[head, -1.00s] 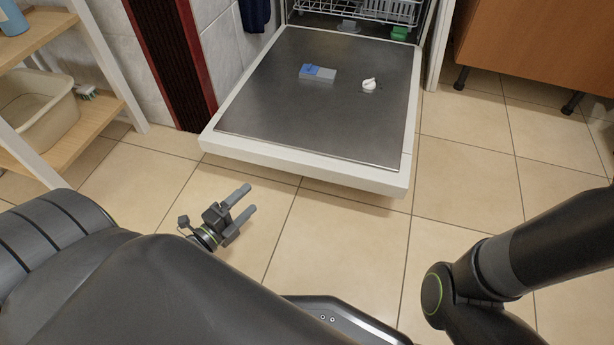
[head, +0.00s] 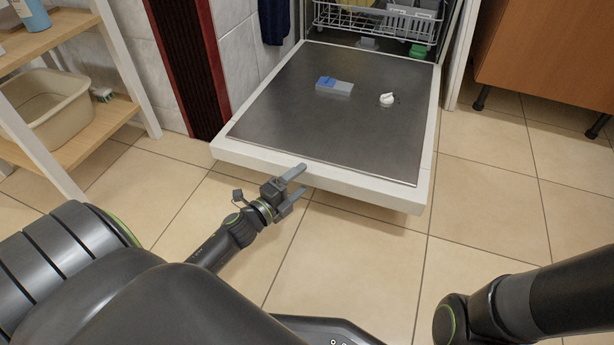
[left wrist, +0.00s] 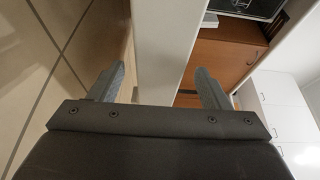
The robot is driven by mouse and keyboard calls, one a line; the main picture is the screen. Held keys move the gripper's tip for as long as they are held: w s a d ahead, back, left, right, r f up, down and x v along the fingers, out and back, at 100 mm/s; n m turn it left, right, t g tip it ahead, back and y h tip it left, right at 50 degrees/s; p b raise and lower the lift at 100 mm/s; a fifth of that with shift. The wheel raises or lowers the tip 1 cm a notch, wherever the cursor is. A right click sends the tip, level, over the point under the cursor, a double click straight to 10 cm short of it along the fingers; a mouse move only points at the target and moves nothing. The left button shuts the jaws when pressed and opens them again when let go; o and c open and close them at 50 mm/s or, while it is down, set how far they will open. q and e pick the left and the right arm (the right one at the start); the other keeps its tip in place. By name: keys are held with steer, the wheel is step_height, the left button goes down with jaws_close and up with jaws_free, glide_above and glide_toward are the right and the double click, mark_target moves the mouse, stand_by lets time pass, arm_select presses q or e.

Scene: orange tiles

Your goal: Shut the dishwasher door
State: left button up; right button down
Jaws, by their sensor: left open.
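The dishwasher door (head: 322,177) is folded down, its dark metal inner side facing up and its white edge toward me. My left gripper (head: 298,184) is at this near edge, a little left of its middle, with its fingers pointing at it. In the left wrist view the white door edge (left wrist: 163,50) runs between the two open fingers (left wrist: 158,88). I cannot tell whether the fingers touch it. The dishwasher's lower rack (head: 375,20) shows at the top of the head view. My right gripper is out of view.
A shelf unit (head: 100,130) with a beige tub (head: 50,108) stands at the left. A wooden cabinet (head: 550,50) on dark legs stands at the right. Tiled floor (head: 490,190) is free right of the door.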

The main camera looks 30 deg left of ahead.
mark_target(303, 178)
arm_select(q)
steer(key=shift+w+d, duration=0.15)
steer(key=shift+w, duration=0.75)
steer(key=shift+w+d, duration=0.15)
steer(key=shift+w, duration=0.75)
steer(key=shift+s+f, duration=0.1)
steer(key=c, duration=1.2)
steer(key=shift+c, duration=0.2)
